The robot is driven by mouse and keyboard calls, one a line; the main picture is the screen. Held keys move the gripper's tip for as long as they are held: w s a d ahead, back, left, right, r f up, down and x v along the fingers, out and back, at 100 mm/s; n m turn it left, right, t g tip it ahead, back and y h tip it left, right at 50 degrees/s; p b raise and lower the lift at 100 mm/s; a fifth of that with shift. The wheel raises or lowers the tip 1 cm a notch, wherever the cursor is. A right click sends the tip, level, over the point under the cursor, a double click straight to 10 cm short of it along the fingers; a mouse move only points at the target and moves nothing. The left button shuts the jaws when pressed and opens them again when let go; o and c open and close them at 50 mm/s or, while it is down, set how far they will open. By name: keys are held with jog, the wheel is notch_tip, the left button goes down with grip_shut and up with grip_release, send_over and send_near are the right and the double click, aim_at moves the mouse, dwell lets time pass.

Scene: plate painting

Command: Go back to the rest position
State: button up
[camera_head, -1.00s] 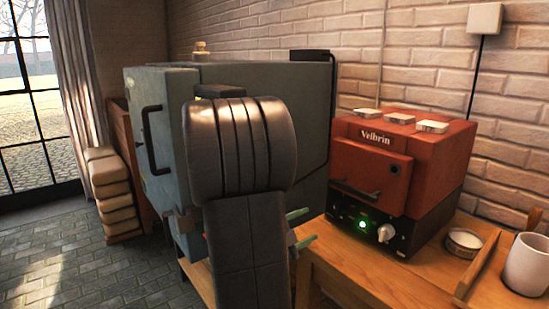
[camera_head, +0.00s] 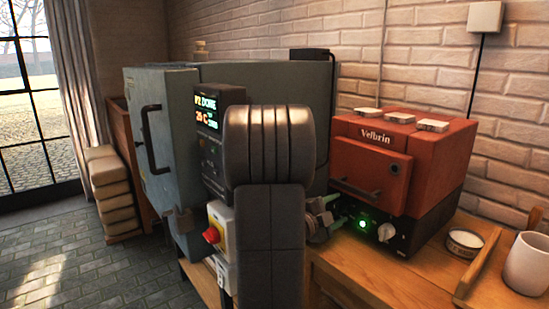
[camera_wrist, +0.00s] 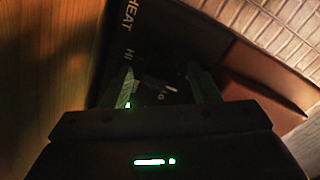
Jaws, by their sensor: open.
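My gripper (camera_head: 330,208) shows only in part in the head view, behind my dark arm, left of the small red kiln's front. In the wrist view my gripper (camera_wrist: 163,88) has its two greenish fingers apart with nothing held between them. Beyond the fingers is the dark control panel (camera_wrist: 110,60) with white lettering, turned sideways. The red kiln (camera_head: 425,160) marked Velbrin has its door shut, a green lamp lit and a silver knob on its black base. I cannot tell from these views how far the fingers are from the panel.
A large grey kiln (camera_head: 265,75) with a lit display and a red switch (camera_head: 211,235) stands left of my arm. The wooden table (camera_head: 340,285) bears a small round tin (camera_head: 465,241), a wooden tray edge and a white mug (camera_head: 527,265).

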jog(key=shift+s+a+f+m+b, duration=0.1)
jog(key=shift+m+b, duration=0.3)
jog(key=shift+m, duration=0.2)
jog(key=shift+s+a+f+m+b, duration=0.1)
jog(key=shift+m+b, duration=0.3)
jog(key=shift+m, duration=0.2)
jog(key=m+b, duration=0.3)
jog(key=m, duration=0.1)
jog(key=m+b, duration=0.2)
jog(key=m, duration=0.1)
jog(key=m+b, duration=0.3)
jog(key=m, duration=0.2)
jog(key=shift+w+b, duration=0.1)
jog(key=shift+b, duration=0.3)
jog(key=shift+r+m+b, duration=0.1)
jog(key=shift+m+b, duration=0.9)
jog(key=shift+m, duration=1.2)
